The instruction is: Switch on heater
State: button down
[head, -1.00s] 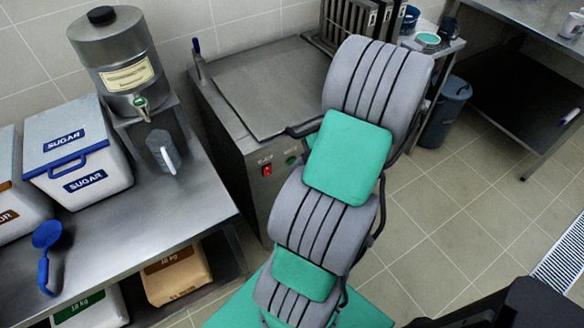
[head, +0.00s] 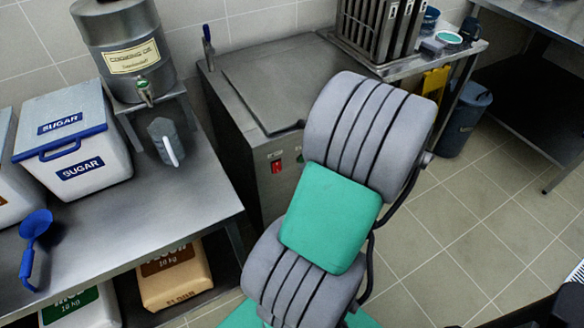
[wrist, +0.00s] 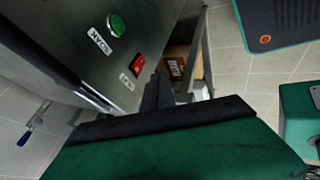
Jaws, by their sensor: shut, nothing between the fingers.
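The heater is a steel cabinet (head: 240,160) with a flat lid, standing behind my arm in the head view. A red switch (head: 277,167) sits on its front panel. In the wrist view the panel shows the red switch (wrist: 137,65) with a small label, and a round green button (wrist: 116,25) with another label. My gripper (wrist: 160,88) shows as dark fingers at the middle of the wrist view, shut and empty, just below and right of the red switch in the picture. Contact with the panel cannot be told. In the head view my arm hides the gripper.
A steel table (head: 130,220) at left carries a sugar bin (head: 75,150), a steel oil dispenser (head: 120,50), a jug (head: 165,140) and a blue scoop (head: 35,235). A rack (head: 375,30) stands behind right.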

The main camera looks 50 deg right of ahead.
aim_at(277, 167)
jog(key=w+f, duration=0.2)
jog(key=w, duration=0.1)
jog(key=w+f, duration=0.3)
jog(key=w+a+f, duration=0.1)
jog(key=w+f, duration=0.1)
jog(key=f, duration=0.1)
jog(key=shift+w+f+p, duration=0.15)
jog(key=shift+w+p, duration=0.2)
jog(key=shift+w, duration=0.05)
